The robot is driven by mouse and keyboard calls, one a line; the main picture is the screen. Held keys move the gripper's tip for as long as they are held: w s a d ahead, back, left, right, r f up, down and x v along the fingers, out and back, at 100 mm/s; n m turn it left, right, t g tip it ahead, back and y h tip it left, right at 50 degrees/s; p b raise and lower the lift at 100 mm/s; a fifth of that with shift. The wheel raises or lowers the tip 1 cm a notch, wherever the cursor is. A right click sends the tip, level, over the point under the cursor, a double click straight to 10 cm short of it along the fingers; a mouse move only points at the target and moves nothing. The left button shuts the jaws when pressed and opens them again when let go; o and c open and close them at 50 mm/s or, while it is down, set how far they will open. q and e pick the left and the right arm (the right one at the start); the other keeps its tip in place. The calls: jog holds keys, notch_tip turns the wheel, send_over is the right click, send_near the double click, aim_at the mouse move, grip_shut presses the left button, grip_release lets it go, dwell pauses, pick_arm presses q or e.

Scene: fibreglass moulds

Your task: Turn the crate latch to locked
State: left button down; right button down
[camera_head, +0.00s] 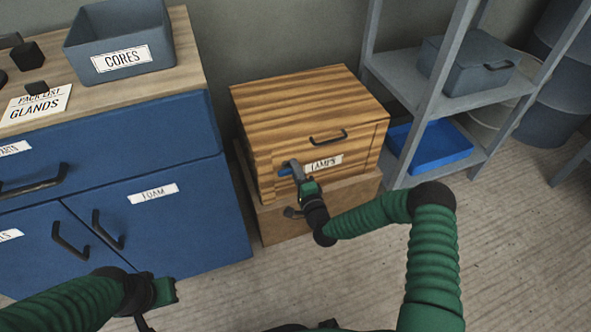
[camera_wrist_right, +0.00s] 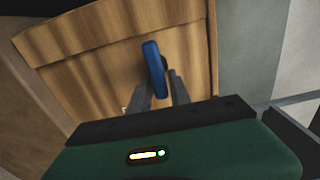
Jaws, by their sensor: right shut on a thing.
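The wooden crate (camera_head: 305,95) stands on a brown box, with a dark handle and a LAMPS label on its front. Its blue latch (camera_head: 285,171) is at the lower left of the front, partly covered by my right gripper. In the right wrist view the latch (camera_wrist_right: 154,68) runs nearly upright in the picture, between the fingers. My right gripper (camera_head: 293,170) is shut on the latch. My left gripper (camera_head: 165,291) is low at the left, in front of the blue cabinet and away from the crate; its jaws are too unclear to read.
A blue cabinet (camera_head: 200,225) stands left of the crate, with a CORES bin (camera_head: 117,38) and a GLANDS card (camera_head: 38,104) on top. A grey shelf (camera_head: 415,110) with a blue tray (camera_head: 430,145) stands at the right. The floor at the right is clear.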

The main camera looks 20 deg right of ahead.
jog(key=shift+s+a+f, duration=0.15)
jog(key=shift+a+f, duration=0.05)
jog(key=shift+f, duration=0.1)
jog(key=c, duration=1.4)
grip_release()
jog(key=shift+o, duration=0.2)
jog(key=shift+r, duration=0.1)
